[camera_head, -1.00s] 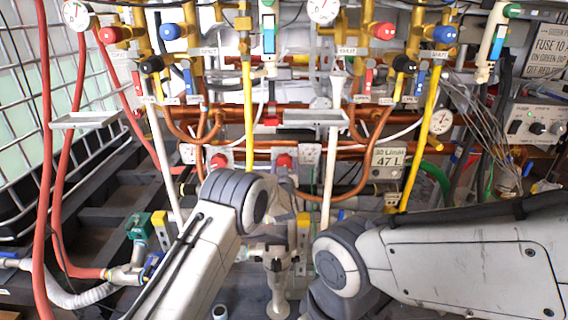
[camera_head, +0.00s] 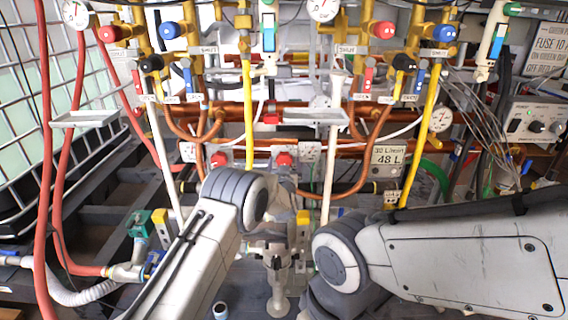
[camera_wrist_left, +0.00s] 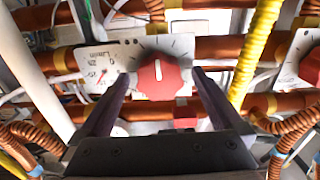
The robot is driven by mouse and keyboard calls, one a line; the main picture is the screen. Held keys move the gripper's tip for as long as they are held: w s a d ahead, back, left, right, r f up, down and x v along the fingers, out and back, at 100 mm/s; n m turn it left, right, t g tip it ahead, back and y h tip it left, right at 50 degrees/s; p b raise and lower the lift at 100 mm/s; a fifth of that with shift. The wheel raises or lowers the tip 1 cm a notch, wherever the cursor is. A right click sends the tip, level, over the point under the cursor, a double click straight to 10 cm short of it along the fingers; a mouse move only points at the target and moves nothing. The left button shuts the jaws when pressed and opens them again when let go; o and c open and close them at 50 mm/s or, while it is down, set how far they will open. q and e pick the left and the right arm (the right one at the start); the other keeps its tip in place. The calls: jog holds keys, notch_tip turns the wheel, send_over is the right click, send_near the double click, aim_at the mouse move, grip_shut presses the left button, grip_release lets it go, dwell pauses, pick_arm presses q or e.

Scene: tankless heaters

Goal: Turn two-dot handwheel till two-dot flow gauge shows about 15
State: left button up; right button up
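In the left wrist view a red handwheel (camera_wrist_left: 154,80) with a white mark sits on a white plate. A flow gauge (camera_wrist_left: 98,80) with a small red needle lies left of it; its exact reading is too blurred to tell. My left gripper (camera_wrist_left: 160,74) is open, one finger on each side of the handwheel, with visible gaps to it. In the head view this handwheel (camera_head: 219,160) and gauge (camera_head: 188,152) show just beyond my left wrist, which hides the fingers. A second red handwheel (camera_head: 284,160) has its gauge (camera_head: 310,152) on its right. I cannot make out dot marks. My right gripper is out of view.
Copper pipes (camera_head: 345,148) and a yellow hose (camera_head: 249,110) run close around the handwheels. White vertical pipes (camera_head: 331,160) stand nearby. My right arm fills the lower right.

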pick_arm(q)
jog(key=shift+s, duration=0.1)
jog(key=shift+s, duration=0.3)
jog(key=s+p, duration=0.1)
jog(key=s, duration=0.8)
jog(key=shift+s+p, duration=0.35)
jog(key=shift+p, duration=0.05)
